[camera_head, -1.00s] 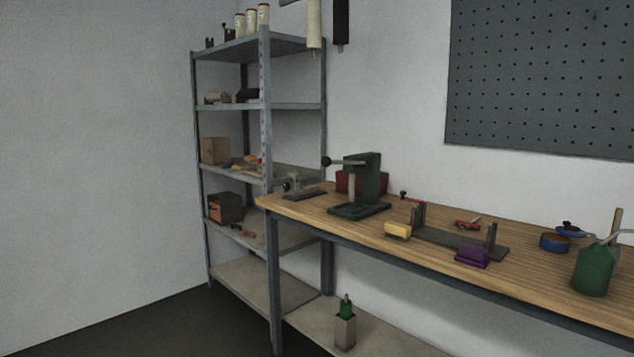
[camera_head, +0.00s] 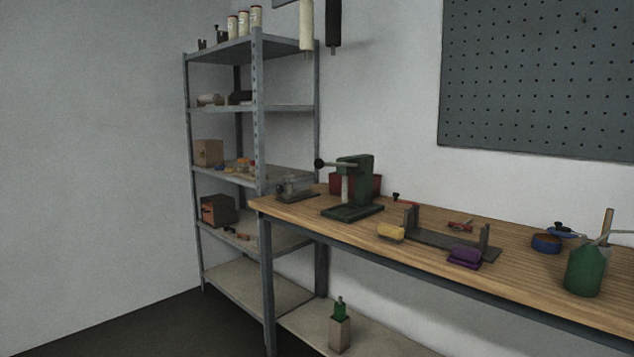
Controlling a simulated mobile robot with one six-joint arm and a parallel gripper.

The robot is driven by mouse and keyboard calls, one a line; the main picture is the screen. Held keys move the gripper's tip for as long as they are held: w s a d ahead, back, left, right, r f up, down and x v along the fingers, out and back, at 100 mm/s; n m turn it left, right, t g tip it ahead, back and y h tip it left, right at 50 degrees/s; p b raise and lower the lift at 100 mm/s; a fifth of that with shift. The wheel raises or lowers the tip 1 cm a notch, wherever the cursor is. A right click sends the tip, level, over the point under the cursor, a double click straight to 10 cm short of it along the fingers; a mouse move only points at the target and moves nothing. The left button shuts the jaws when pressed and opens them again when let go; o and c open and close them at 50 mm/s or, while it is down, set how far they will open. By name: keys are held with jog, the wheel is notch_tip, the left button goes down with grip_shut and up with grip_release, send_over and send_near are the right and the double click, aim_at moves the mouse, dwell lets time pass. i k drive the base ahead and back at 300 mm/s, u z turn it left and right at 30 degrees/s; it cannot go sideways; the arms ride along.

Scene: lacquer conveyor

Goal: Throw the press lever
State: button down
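The green press (camera_head: 363,180) stands on the left part of the wooden workbench (camera_head: 540,283). Its lever (camera_head: 335,164) sticks out to the left from near the top and ends in a dark round knob (camera_head: 319,163). The lever looks roughly level. A pale ram shows below the press head, above a flat green base (camera_head: 352,212). My gripper is not in view.
A red bin (camera_head: 342,184) stands behind the press. A small grey device (camera_head: 294,188) is to its left. A green can (camera_head: 583,271) stands at right. Metal shelving (camera_head: 258,120) is behind left.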

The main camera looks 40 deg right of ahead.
aim_at(318, 164)
jog(key=z, duration=0.05)
jog(key=i, duration=0.9)
jog(key=u, duration=0.05)
